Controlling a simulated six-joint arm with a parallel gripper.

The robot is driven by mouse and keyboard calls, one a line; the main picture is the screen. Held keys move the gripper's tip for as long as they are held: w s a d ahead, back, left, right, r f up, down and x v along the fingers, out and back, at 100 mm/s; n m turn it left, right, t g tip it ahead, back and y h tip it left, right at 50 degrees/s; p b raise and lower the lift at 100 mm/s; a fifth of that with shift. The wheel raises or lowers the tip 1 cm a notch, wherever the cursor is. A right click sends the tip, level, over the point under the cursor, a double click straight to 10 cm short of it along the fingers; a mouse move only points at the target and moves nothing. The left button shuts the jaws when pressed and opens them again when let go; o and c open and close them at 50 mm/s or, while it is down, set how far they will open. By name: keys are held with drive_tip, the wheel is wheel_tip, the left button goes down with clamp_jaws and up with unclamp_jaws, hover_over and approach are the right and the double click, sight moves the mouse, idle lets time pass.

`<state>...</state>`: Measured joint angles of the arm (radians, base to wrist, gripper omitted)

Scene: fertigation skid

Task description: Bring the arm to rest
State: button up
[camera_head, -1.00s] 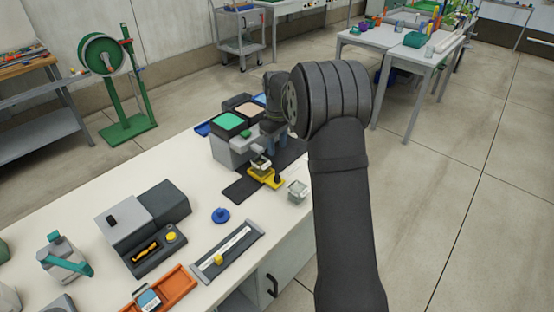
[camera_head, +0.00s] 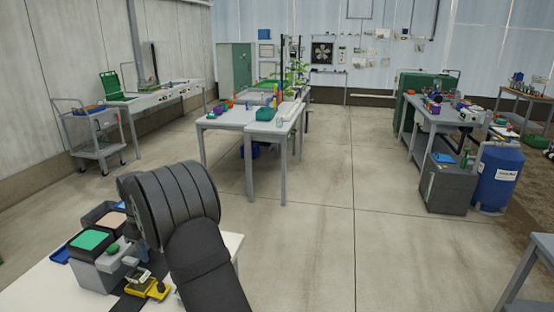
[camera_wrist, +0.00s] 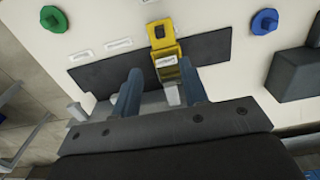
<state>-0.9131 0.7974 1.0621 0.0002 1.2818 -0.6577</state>
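My arm (camera_head: 185,215) reaches over the white bench (camera_head: 35,290) at the lower left of the head view. My gripper is hidden behind the arm there. In the wrist view my gripper (camera_wrist: 160,72) shows two blue fingers set apart, pointing at the bench. I see nothing clamped between them. A yellow stand (camera_wrist: 165,48) on a dark mat (camera_wrist: 215,50) lies just beyond the fingertips. A small pale piece (camera_wrist: 172,94) shows between the fingers; I cannot tell whether it lies on the bench.
A grey unit with a green pad (camera_head: 90,240) stands beside my arm. In the wrist view a green knob (camera_wrist: 54,19) and a blue knob (camera_wrist: 264,21) lie on the bench. Another table (camera_head: 235,118) stands beyond. The floor (camera_head: 320,210) to the right is open.

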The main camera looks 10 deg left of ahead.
sight(159, 284)
wheel_tip(159, 284, down, 14)
drive_tip(key=shift+s+f, duration=0.1)
drive_tip(key=shift+f, duration=0.1)
idle(3.4)
